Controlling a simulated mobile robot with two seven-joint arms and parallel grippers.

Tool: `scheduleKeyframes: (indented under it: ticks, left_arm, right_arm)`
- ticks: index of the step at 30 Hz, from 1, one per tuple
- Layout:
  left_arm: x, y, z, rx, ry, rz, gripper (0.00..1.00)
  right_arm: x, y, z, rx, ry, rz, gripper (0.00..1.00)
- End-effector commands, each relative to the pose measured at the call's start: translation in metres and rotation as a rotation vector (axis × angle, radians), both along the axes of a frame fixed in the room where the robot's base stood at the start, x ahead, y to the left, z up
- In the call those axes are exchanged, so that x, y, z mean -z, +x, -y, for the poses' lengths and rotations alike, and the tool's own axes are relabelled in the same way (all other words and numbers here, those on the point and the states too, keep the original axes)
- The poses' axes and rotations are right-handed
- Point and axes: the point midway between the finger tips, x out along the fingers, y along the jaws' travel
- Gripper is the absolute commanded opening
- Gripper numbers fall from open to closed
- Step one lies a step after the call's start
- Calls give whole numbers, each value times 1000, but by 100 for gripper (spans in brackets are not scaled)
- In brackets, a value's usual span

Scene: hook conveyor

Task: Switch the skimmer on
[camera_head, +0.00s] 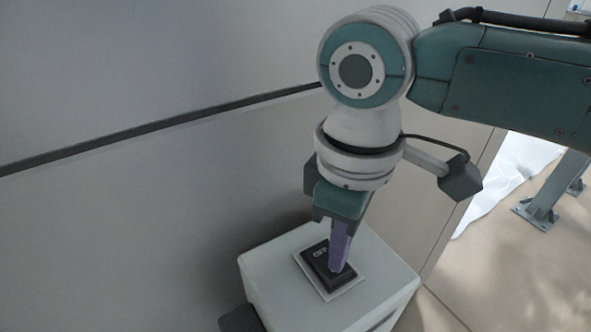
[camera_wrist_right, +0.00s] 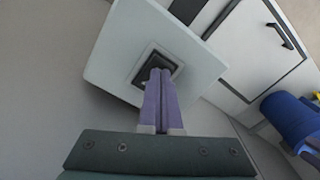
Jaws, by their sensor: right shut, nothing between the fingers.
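A black rocker switch (camera_head: 319,261) sits in a light plate on top of a white box (camera_head: 290,290). The letters "OFF" show on its far-left part. My right gripper (camera_head: 338,266) points down with its purple fingers shut and empty. Its fingertips are at the near-right part of the switch and seem to touch it; they cover that part. In the right wrist view, the switch (camera_wrist_right: 155,62) shows beyond the shut fingertips, on the white box top (camera_wrist_right: 115,60). My left gripper is not in view.
A grey wall with a dark horizontal strip (camera_head: 150,126) stands behind the box. A grey metal post with a foot plate (camera_head: 540,210) stands on the floor at the right. In the right wrist view, a cabinet door with a dark handle (camera_wrist_right: 279,36) and a blue object (camera_wrist_right: 290,118) show at the right.

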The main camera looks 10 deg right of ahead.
Motion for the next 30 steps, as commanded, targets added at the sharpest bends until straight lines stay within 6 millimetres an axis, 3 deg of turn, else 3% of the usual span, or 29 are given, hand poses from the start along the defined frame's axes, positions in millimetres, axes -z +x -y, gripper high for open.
scheduleKeyframes:
  ticks: [30]
  left_arm:
    - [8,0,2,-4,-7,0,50]
  right_arm:
    - [13,0,0,0,1,1,0]
